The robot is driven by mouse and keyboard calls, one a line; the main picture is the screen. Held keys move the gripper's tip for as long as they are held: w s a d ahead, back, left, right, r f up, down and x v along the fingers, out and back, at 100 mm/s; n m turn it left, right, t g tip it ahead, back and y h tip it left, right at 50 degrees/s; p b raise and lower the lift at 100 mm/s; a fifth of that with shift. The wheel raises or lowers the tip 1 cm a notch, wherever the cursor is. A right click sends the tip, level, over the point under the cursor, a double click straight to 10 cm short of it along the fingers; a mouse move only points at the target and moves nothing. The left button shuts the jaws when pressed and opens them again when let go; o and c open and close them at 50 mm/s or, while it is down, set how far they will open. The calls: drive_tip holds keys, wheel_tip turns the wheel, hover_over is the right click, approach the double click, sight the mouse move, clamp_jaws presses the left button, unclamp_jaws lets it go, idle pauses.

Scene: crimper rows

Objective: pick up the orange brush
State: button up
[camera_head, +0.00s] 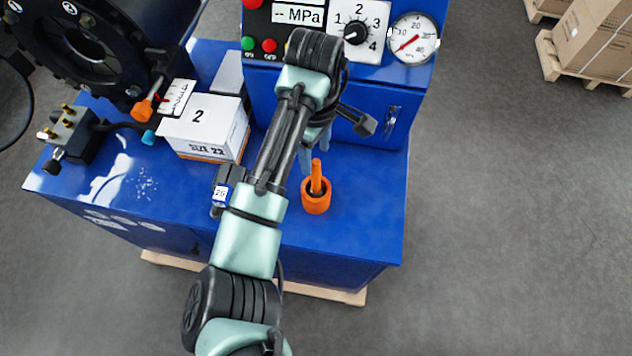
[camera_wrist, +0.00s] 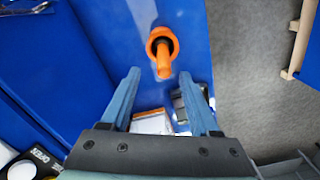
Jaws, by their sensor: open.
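The orange brush (camera_head: 316,178) stands upright in an orange cup-shaped holder (camera_head: 316,205) on the blue machine top. In the wrist view the brush (camera_wrist: 163,62) shows end-on, rising from the round orange holder (camera_wrist: 152,36). My gripper (camera_wrist: 166,82) is open and empty, its two blue-grey fingers spread wide. The brush lies between and just beyond the fingertips in the wrist view, apart from them. In the head view my gripper is mostly hidden behind my wrist, with its fingers just above and behind the brush. I cannot tell the exact height gap.
A white box marked 2 (camera_head: 203,125) stands left of my arm. A small dark block labelled 26 (camera_head: 221,192) sits beside my forearm. The blue control cabinet (camera_head: 375,120) with dial and gauge rises behind the brush. The blue top (camera_head: 360,225) is clear right of the holder.

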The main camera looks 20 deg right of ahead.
sight(316, 172)
drive_tip(key=shift+s+a+f+p, duration=0.1)
drive_tip(key=shift+f+p, duration=0.25)
drive_tip(key=shift+f, duration=0.7)
drive_tip(key=shift+s+d+f+p, duration=0.15)
drive_tip(key=shift+f+p, duration=0.15)
drive_tip(key=shift+f, duration=0.8)
drive_tip(key=shift+s+a+f+p, duration=0.15)
drive_tip(key=shift+f+p, duration=0.2)
drive_tip(key=shift+f, duration=0.7)
clamp_jaws()
